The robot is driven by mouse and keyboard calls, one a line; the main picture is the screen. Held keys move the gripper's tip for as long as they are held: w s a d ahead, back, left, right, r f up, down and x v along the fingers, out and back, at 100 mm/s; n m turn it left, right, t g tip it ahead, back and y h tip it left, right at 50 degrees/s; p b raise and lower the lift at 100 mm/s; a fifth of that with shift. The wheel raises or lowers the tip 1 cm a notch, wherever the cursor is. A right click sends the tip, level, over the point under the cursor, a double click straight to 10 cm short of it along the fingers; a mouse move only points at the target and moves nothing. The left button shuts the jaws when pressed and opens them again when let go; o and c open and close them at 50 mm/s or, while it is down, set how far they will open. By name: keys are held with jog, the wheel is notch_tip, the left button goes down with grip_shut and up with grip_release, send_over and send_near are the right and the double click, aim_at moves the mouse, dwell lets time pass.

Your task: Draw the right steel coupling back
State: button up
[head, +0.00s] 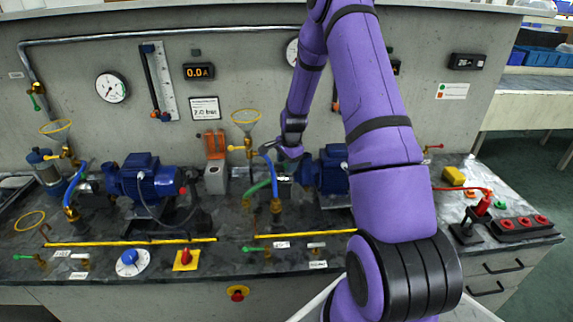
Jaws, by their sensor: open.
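The right blue pump (323,171) stands on the dark bench top, partly hidden behind my purple arm. My gripper (280,153) is open, pointing down just above this spot and left of the pump's top. I cannot tell whether it touches anything.
A yellow funnel (246,117) stands left of my gripper. The left blue pump (146,180) is farther left. Yellow strips (135,242) run along the bench. Valves and a red knob (185,257) line the front. A red-button box (522,227) is at right.

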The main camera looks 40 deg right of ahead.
jog(key=shift+w+f, duration=0.1)
jog(key=shift+f, duration=0.3)
grip_shut()
jog(key=shift+w+a, duration=0.5)
jog(key=shift+a, duration=0.25)
jog(key=shift+w+a, duration=0.55)
jog(key=shift+a, duration=0.25)
jog(key=shift+w+a, duration=0.5)
jog(key=shift+a, duration=0.25)
grip_release()
jog(key=shift+a, duration=0.1)
jog(key=shift+r, duration=0.1)
notch_tip(320, 180, up, 10)
jog(key=s, duration=0.2)
jog(key=shift+r, duration=0.2)
